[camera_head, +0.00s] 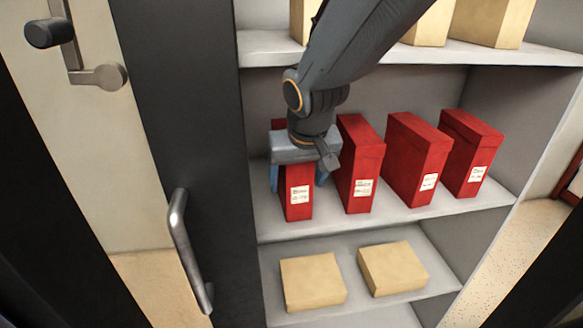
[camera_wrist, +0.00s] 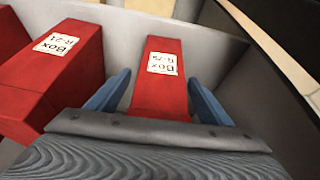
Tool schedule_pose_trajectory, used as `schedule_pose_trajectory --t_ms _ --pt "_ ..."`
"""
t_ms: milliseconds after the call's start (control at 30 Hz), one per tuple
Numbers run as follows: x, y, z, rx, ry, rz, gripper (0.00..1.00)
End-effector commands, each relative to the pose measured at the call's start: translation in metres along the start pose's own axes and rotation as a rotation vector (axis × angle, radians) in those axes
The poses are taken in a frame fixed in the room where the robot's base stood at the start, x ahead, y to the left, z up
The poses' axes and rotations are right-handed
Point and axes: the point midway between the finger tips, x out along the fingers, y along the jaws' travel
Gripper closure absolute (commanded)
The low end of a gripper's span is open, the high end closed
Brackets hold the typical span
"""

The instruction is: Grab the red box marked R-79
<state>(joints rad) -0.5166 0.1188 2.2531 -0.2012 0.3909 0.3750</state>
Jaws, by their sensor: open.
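The leftmost red box (camera_head: 298,211) stands upright on the middle shelf. In the wrist view this box (camera_wrist: 160,97) carries a white label that seems to read R-79, though the last digit is blurred. My gripper (camera_head: 297,181) is over this box, its blue fingers open, one on each side. The fingers also show in the wrist view (camera_wrist: 160,82), with a gap visible beside the box. The gripper hides much of the box's upper part in the head view.
Several more red boxes stand to the right, the nearest (camera_head: 361,165) labelled R-21 in the wrist view (camera_wrist: 62,72). A dark cabinet door (camera_head: 165,120) with a handle stands at the left. Tan boxes (camera_head: 313,282) lie on the lower shelf, and others (camera_head: 492,22) stand above.

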Motion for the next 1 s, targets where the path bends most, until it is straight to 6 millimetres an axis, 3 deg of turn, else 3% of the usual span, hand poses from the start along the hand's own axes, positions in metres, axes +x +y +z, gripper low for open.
schedule_pose_trajectory --t_ms 33,367,1000 --pt "-0.0001 0.0000 -0.0001 0.000 0.000 0.000 0.30" --pt "-0.0003 0.0000 -0.0001 0.000 0.000 0.000 0.84" --pt "-0.0084 0.0006 -0.0040 0.001 0.002 0.001 0.84"
